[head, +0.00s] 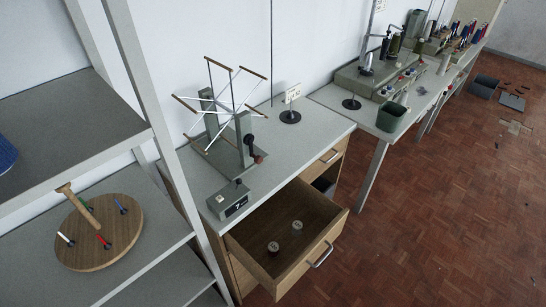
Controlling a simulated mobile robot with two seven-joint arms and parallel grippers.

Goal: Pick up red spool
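A small red spool (103,239) sits on a round wooden board (82,250) with an upright wooden handle (77,202). The board rests on a grey shelf (30,272) at the left. White (64,238), blue (119,205) and green pieces also sit on the board; the green one is partly hidden by the handle. Far off at the top right, a row of spools (466,32) includes red and dark ones, too small to tell apart. Neither of my grippers is in view.
A slanted grey post (160,120) stands between the shelf and the bench. An open drawer (330,240) holding two small spools juts out from the bench. A winder (225,110) stands on the bench. The parquet floor (440,220) at the right is mostly clear.

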